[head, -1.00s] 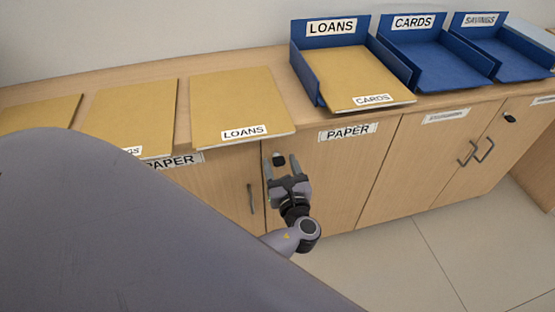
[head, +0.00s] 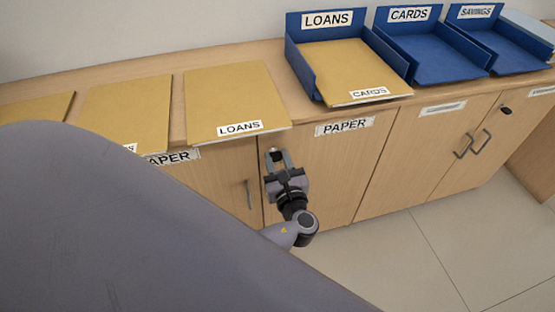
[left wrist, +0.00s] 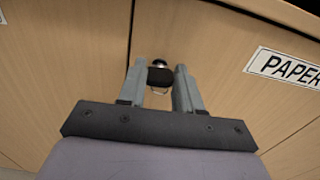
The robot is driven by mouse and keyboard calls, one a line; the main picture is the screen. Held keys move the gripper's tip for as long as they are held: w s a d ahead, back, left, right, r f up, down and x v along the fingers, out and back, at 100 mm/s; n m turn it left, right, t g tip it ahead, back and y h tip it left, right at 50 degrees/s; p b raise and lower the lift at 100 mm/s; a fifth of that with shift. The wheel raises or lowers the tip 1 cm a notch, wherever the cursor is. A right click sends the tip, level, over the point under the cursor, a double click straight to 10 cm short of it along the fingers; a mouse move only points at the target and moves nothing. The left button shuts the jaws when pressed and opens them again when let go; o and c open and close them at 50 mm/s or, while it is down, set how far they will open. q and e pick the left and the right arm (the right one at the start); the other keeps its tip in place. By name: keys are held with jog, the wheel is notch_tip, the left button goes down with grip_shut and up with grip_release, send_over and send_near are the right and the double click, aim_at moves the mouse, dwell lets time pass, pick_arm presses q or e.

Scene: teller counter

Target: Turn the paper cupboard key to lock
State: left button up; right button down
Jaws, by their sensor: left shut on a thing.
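The paper cupboard (head: 340,180) has wooden doors under the counter, with a white PAPER label (head: 345,126) on the right door. My left gripper (head: 279,157) is at the upper left corner of that door, close to the gap between the two doors. In the left wrist view the black key (left wrist: 160,76) sits in a round metal lock, between the fingertips of my left gripper (left wrist: 161,82). The fingers are shut on the key's head. In the head view the fingers mostly hide the key. My right gripper is not in view.
Tan folders, one marked LOANS (head: 238,100), lie on the counter above, near its front edge. Blue trays (head: 430,60) stand at the back right. Another cupboard with a black key (head: 505,109) and bar handles is on the right. The tiled floor (head: 420,260) is clear.

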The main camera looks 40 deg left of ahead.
pick_arm(q)
jog(key=n+b, duration=0.2)
jog(key=n, duration=0.3)
jog(key=shift+a+f, duration=0.1)
jog(key=shift+f, duration=0.05)
pick_arm(e)
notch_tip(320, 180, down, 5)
jog(key=b, duration=0.3)
pick_arm(q)
jog(key=n+b, duration=0.5)
jog(key=n, duration=0.7)
jog(key=shift+s+n, duration=0.1)
jog(key=shift+n, duration=0.3)
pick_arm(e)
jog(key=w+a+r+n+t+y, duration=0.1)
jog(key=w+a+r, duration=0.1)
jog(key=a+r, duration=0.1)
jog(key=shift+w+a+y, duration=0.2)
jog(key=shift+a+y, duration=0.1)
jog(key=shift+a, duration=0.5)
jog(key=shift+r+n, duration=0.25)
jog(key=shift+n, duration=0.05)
pick_arm(q)
jog(key=o, duration=1)
jog(key=shift+o, duration=0.2)
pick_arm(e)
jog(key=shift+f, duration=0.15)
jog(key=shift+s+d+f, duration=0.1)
